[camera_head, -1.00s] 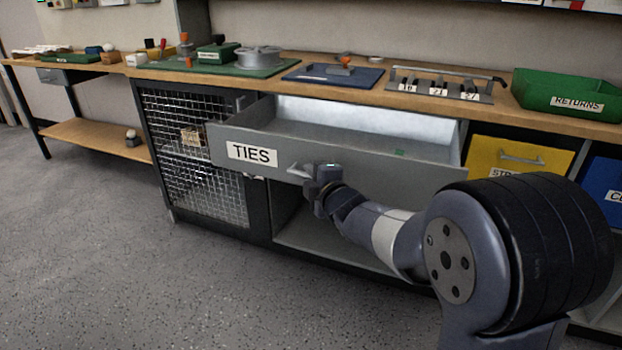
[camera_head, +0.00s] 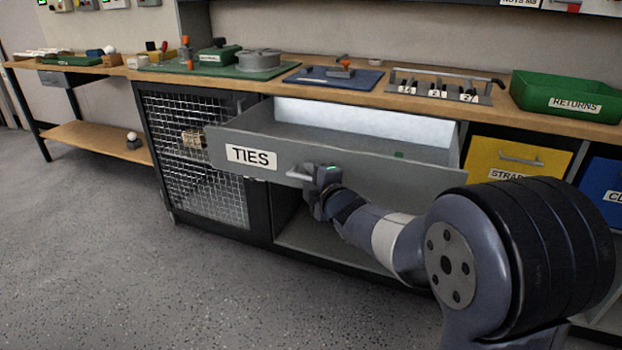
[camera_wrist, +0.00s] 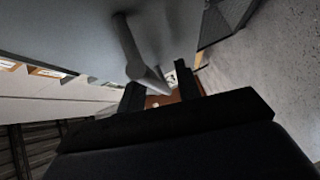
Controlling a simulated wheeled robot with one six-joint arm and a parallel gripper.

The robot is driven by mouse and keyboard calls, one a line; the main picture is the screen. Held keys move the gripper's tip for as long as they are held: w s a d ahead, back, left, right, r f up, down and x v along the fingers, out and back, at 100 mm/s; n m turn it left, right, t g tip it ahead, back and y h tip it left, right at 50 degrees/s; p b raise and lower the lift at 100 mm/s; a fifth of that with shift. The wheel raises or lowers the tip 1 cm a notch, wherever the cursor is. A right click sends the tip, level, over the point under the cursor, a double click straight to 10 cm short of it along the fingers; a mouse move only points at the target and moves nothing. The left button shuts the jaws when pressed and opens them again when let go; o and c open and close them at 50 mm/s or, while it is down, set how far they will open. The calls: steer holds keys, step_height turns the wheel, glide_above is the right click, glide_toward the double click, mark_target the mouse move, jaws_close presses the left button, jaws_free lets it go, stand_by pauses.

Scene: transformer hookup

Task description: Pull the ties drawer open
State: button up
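The ties drawer (camera_head: 350,180) is a grey metal drawer under the workbench, marked with a white TIES label (camera_head: 251,156). It stands pulled well out, and its pale inside shows. Its bar handle (camera_head: 299,174) is on the front panel, right of the label. My gripper (camera_head: 318,179) is at the right part of the handle. In the wrist view, the handle (camera_wrist: 140,58) runs between the two dark fingers (camera_wrist: 158,88), and the gripper looks shut on it. The exact contact is partly hidden in shadow.
A yellow drawer (camera_head: 485,155) and a blue one (camera_head: 605,180) are to the right. A green RETURNS bin (camera_head: 540,100) sits on the bench. The floor (camera_head: 130,260) in front is clear.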

steer(key=p+v, duration=0.2)
steer(key=v, duration=0.8)
steer(key=shift+s, duration=0.4)
steer(key=shift+d+r, duration=0.1)
steer(key=shift+d, duration=0.05)
steer(key=b+x, duration=0.2)
steer(key=x, duration=0.9)
steer(key=shift+w+d, duration=0.1)
steer(key=shift+w, duration=0.1)
